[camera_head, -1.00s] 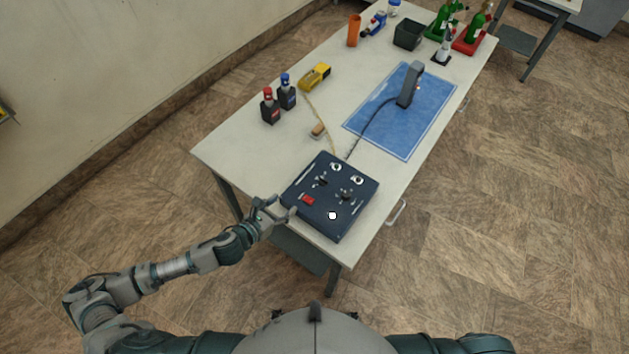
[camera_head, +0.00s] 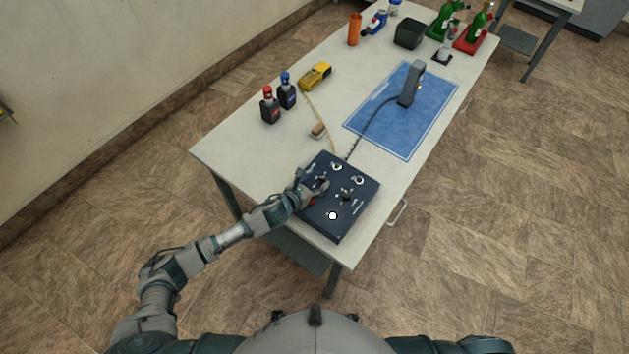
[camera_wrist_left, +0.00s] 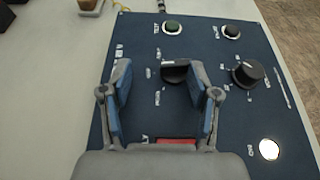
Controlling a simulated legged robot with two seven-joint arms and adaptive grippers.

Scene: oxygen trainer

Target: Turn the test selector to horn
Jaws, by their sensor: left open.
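The dark blue trainer panel (camera_head: 345,222) lies at the near end of the table. In the left wrist view the panel (camera_wrist_left: 237,110) carries two black knobs. One black knob (camera_wrist_left: 175,71) lies between and just beyond the fingertips; the other black knob (camera_wrist_left: 247,74) is to the right. The labels are too blurred to tell which is the test selector. My left gripper (camera_head: 319,188) is over the panel's left part; its two fingers (camera_wrist_left: 166,82) are apart and empty in the wrist view. A red part (camera_wrist_left: 176,141) is partly hidden below the gripper. My right gripper is out of view.
Two round dark-centred parts (camera_wrist_left: 172,27) sit along the panel's far edge, and a lit white lamp (camera_head: 332,215) is near its front. A cable runs to a grey handset (camera_head: 411,86) on a blue mat (camera_head: 398,137). Two bottles (camera_head: 287,93) stand at the left.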

